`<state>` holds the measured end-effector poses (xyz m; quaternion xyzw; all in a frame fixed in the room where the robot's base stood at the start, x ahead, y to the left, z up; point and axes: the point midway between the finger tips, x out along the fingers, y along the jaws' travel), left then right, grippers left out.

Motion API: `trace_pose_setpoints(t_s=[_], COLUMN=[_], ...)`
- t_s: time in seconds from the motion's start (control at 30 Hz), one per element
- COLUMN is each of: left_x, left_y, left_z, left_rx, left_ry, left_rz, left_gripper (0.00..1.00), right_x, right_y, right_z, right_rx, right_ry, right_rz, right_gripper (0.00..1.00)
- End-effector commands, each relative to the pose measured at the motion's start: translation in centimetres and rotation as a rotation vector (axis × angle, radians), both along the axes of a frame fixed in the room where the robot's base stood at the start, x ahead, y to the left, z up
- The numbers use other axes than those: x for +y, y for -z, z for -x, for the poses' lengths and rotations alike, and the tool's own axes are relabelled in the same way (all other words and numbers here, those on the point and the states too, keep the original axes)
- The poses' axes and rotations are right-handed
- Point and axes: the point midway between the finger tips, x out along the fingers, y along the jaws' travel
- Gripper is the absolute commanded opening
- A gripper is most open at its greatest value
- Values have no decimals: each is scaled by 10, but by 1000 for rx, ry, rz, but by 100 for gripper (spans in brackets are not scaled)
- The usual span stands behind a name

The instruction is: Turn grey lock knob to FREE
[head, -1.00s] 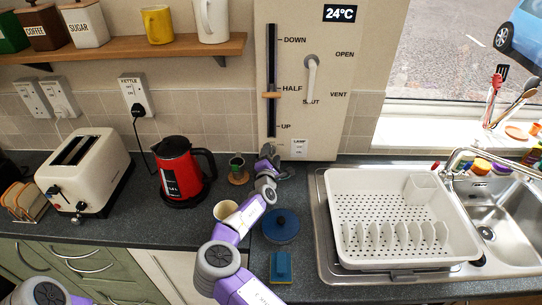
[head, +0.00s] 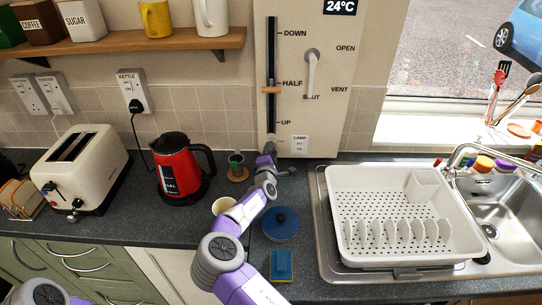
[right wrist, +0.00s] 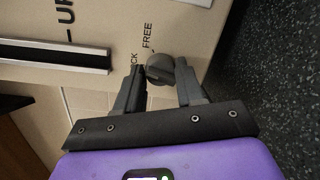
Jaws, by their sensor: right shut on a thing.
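The grey lock knob (right wrist: 159,70) sits on the beige panel (head: 348,120), beside the printed word FREE in the right wrist view. A second word beside it is partly covered and ends in CK. My right gripper (right wrist: 162,76) is shut on the knob, one finger on each side. I cannot tell which word the knob points at. In the head view my right gripper (head: 270,150) is at the panel's lower left and hides the knob. My left gripper is outside the head view; only part of that arm shows at the bottom left.
The panel also has a slider (head: 271,90) near HALF, a pale lever (head: 311,72) and a lamp switch (head: 299,143). A cup (head: 223,205), a blue lid (head: 280,224) and a small pot (head: 237,165) are near my right arm. A dish rack (head: 395,215) stands right.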

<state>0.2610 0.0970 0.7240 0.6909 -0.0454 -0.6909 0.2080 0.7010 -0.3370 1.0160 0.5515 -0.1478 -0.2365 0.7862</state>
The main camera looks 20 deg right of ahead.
Motion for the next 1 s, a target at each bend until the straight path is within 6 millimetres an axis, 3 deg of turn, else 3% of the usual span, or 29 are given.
trace_pose_setpoints(t_s=[0.4,1.0], left_x=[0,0], left_y=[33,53], left_z=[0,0], left_rx=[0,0], left_ry=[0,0], left_rz=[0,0], left_gripper=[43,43], right_x=[-1,-1], right_y=[1,-1], right_z=[0,0], right_rx=[-175,-342], right_ry=[1,-1], right_rz=[-358,-701], right_gripper=[7,7])
